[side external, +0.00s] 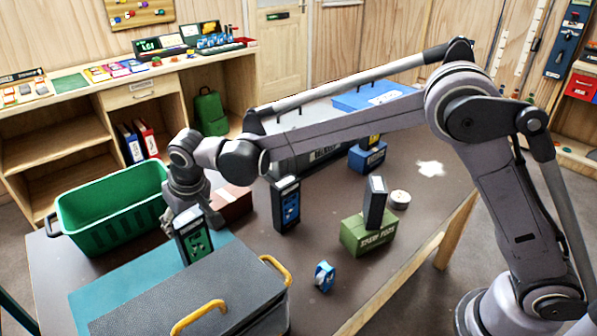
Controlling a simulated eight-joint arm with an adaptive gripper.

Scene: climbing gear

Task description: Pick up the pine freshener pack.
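A dark, upright pack with a green panel (197,244), which looks like the pine freshener pack, is at the left over the teal mat (120,276), slightly tilted. Its lower end is close to the grey case, and I cannot tell whether it rests on the mat. My gripper (172,216) points down right at the pack's upper left side. The pack hides part of the fingers, so I cannot see whether they are closed on it. A similar dark pack with a blue panel (287,207) stands upright in the middle of the table.
A grey case (195,296) with yellow handles is in front. A green crate (110,208) stands at the left. A green box (366,234) carries another dark pack (375,203). A blue tape roll (324,276) and a white round tin (400,197) lie on the brown table (345,295).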

